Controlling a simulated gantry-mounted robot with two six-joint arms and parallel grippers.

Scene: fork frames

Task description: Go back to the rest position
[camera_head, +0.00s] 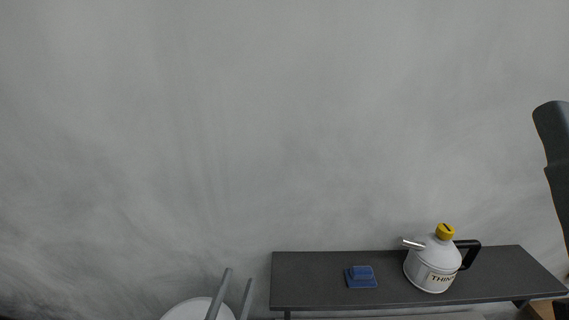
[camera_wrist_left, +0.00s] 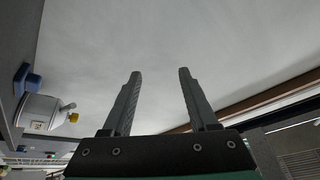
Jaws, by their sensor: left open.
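My left gripper (camera_head: 239,275) shows at the bottom edge of the head view, left of the dark shelf. Its two grey fingers point up and stand apart with nothing between them. In the left wrist view the left gripper (camera_wrist_left: 160,71) is also open and empty, with pale wall beyond the fingertips. My right gripper is not in view.
A dark shelf (camera_head: 320,271) runs along the wall at lower right. It holds a blue block-like object (camera_head: 361,277) and a white kettle (camera_head: 430,270) with yellow lid and black handle. A white rounded object (camera_head: 188,311) is partly cut off beside my left fingers.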

